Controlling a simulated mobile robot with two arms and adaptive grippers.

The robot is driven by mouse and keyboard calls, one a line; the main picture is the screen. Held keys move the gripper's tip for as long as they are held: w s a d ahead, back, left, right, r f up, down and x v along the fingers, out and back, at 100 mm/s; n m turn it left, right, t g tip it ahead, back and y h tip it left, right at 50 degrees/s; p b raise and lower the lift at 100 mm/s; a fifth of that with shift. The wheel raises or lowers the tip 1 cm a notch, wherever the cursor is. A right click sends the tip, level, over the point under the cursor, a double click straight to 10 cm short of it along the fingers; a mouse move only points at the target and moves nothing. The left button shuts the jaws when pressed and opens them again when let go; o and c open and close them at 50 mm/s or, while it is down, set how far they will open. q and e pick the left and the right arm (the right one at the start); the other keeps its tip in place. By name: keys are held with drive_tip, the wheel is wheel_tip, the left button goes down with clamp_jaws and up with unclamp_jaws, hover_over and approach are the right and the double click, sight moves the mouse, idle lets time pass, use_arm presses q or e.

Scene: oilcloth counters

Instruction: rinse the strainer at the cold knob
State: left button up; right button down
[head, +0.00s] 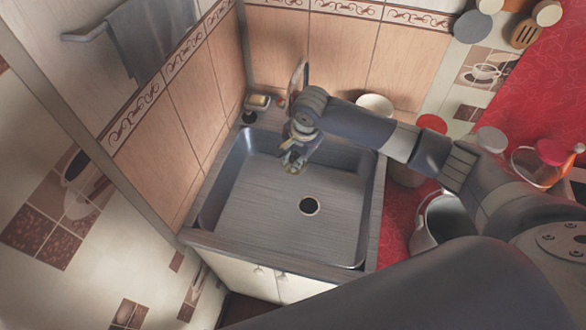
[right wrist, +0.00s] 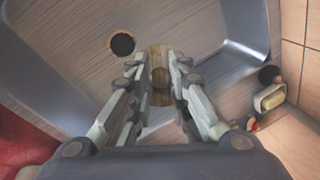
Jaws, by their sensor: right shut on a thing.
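My right gripper (head: 290,166) is low over the back part of the grey sink basin (head: 255,205). It is shut on a small tan, wood-like piece, which I take to be the strainer (right wrist: 160,75); it shows between the fingers in the right wrist view. The fingers hide much of it, and its full shape is unclear. The tap (head: 299,73) stands behind the basin, partly hidden by my right arm. A small red knob (head: 281,102) is left of the tap. I cannot make out a cold knob. My left gripper is out of view.
The round drain hole (head: 309,206) is open, and the basin floor around it is clear. A soap dish (head: 258,101) sits at the back left corner. A metal pot (head: 440,220) and several lidded jars stand on the red counter to the right.

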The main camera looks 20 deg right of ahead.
drive_tip(key=shift+w+d+f+b, duration=0.25)
drive_tip(key=shift+w+d+b, duration=0.05)
drive_tip(key=shift+w+b, duration=0.3)
drive_tip(key=shift+w+d+f+b, duration=0.2)
drive_tip(key=shift+w+d+b, duration=0.1)
drive_tip(key=shift+w+b, duration=0.3)
drive_tip(key=shift+w+d+r, duration=0.1)
drive_tip(key=shift+w+r, duration=0.05)
drive_tip(key=shift+w, duration=0.05)
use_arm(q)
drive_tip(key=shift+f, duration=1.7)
use_arm(e)
drive_tip(key=shift+w+d+f, duration=0.15)
drive_tip(key=shift+w+d, duration=0.25)
drive_tip(key=shift+w, duration=0.35)
drive_tip(key=shift+w+d+f, duration=0.15)
drive_tip(key=shift+w+d, duration=0.2)
drive_tip(key=shift+w, duration=0.35)
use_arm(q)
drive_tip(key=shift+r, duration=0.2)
use_arm(e)
drive_tip(key=shift+d, duration=0.1)
use_arm(q)
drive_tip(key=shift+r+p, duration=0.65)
drive_tip(key=shift+p, duration=0.1)
use_arm(e)
drive_tip(key=shift+s+d, duration=0.3)
drive_tip(key=shift+d, duration=0.15)
